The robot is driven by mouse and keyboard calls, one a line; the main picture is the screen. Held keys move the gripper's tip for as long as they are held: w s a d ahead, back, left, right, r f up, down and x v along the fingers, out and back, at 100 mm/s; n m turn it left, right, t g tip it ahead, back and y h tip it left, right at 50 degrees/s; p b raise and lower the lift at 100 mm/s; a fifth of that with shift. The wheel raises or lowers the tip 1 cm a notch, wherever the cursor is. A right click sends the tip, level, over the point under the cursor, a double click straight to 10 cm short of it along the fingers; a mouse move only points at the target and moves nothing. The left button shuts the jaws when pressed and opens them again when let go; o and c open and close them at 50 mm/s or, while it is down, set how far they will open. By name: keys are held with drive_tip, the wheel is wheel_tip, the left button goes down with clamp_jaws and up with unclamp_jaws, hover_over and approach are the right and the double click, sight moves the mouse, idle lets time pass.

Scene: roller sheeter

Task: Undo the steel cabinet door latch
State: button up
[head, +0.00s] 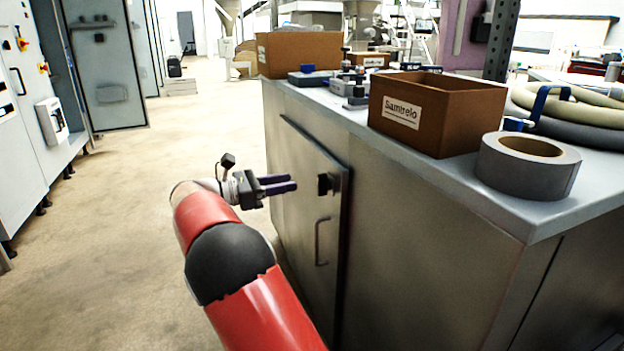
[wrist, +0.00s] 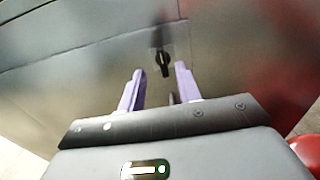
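The steel cabinet door (head: 307,200) is closed in the side of a grey steel bench. Its black latch (head: 328,184) sits near the upper right of the door, with a bar handle (head: 321,241) below it. In the wrist view the latch (wrist: 161,62) appears as a dark knob on a plate, ahead of the fingers and roughly between their lines. My gripper (head: 293,183) has two purple fingers, apart and empty, pointing at the latch from the left with a gap between. The wrist view also shows the open fingers (wrist: 160,75).
On the bench top (head: 600,180) stand a brown box (head: 455,112) labelled Samirelo, a grey tape roll (head: 528,168), coiled hoses (head: 590,112) and another brown box (head: 300,52). The floor (head: 110,240) left of the bench is clear. Grey control cabinets (head: 25,120) stand at far left.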

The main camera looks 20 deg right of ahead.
sight(318, 177)
drive_tip(key=d, duration=0.7)
drive_tip(key=shift+d, duration=0.3)
clamp_jaws()
